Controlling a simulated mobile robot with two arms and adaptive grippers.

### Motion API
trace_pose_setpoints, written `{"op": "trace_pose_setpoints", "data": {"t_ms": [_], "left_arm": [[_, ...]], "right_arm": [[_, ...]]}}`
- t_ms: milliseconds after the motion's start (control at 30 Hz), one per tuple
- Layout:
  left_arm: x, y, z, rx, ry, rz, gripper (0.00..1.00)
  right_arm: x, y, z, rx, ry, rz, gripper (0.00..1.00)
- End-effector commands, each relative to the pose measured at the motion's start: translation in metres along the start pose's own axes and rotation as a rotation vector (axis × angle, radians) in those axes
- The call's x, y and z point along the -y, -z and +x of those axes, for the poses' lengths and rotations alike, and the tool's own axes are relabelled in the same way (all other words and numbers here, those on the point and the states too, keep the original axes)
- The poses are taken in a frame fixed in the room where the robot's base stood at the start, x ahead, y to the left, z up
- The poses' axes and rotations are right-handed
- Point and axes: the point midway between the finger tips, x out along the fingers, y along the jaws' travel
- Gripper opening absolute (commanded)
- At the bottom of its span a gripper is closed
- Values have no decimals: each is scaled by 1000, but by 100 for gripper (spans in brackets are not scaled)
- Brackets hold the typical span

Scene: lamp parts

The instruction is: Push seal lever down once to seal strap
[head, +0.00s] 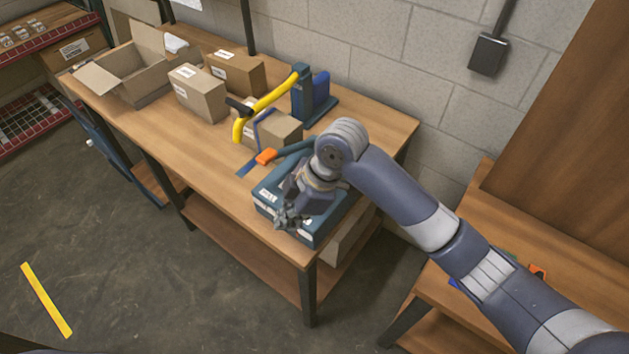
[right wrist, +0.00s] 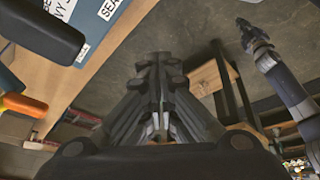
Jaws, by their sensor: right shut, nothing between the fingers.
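A blue strapping unit with white labels (head: 268,195) sits at the front right of the workbench. In the right wrist view its labelled top (right wrist: 100,22) shows at upper left, with part of a word starting "SEA". A dark rounded bar (right wrist: 42,28) shows beside it; I cannot tell if this is the seal lever. An orange-tipped handle (head: 266,157) lies behind the unit and also shows in the right wrist view (right wrist: 24,105). My right gripper (head: 283,221) is shut and empty, over the unit's front edge, hiding part of it. Another arm's gripper, apparently my left (right wrist: 256,38), is small and unclear.
A yellow curved bar with a black grip (head: 268,101) crosses a strapped carton (head: 276,132) beside a blue upright stand (head: 302,97). Closed cartons (head: 198,94) and an open box (head: 108,78) stand farther left. The bench's front left is clear (head: 165,130). Another wooden table (head: 440,280) stands right.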

Motion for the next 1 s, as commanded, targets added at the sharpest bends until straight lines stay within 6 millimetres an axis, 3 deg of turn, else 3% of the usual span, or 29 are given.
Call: {"op": "trace_pose_setpoints", "data": {"t_ms": [267, 700, 1000], "left_arm": [[0, 0, -1, -1, 0, -1, 0], [-2, 1, -2, -1, -2, -1, 0], [-2, 1, -2, -1, -3, -1, 0]], "right_arm": [[-29, -2, -35, 105, 63, -199, 0], [-77, -19, -118, 268, 160, -398, 0], [-85, -22, -135, 288, 173, -420, 0]]}}
